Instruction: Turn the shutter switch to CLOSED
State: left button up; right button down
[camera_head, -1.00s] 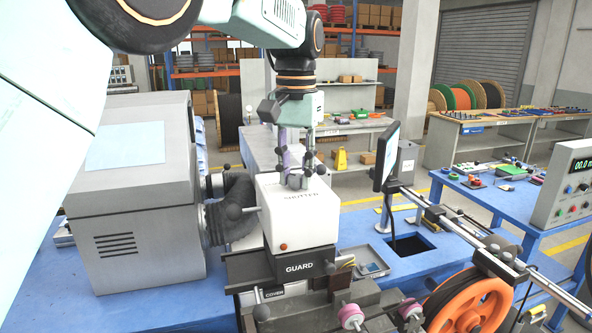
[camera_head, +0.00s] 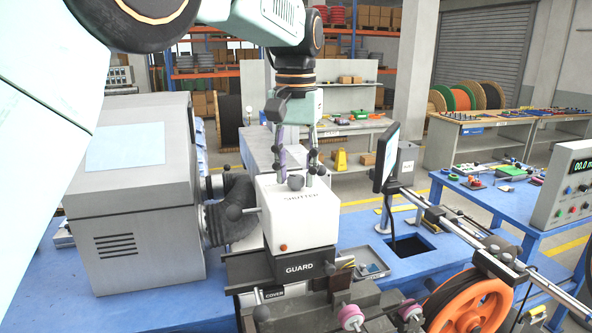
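The white shutter box (camera_head: 300,222) stands on the machine in the middle of the view, with the word SHUTTER on its top front edge. A small dark round knob (camera_head: 295,183) shows on top of the box, close to the label. My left gripper (camera_head: 297,168) points straight down over the box top. Its two fingers are apart, one on each side above the knob, and nothing shows between them. Whether a finger touches the knob cannot be told. Any CLOSED marking is too small or hidden. My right gripper is not in view.
A big grey cabinet (camera_head: 150,240) with a black corrugated hose (camera_head: 230,210) stands left of the box. A dark GUARD block (camera_head: 299,268) lies below it. A thin monitor (camera_head: 386,158) and an orange wheel (camera_head: 468,312) stand to the right.

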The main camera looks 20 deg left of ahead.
aim_at(296, 176)
pick_arm(q)
jog(key=shift+o, duration=0.8)
jog(key=shift+s+f, duration=0.1)
jog(key=shift+f, duration=0.05)
notch_tip(296, 176, up, 12)
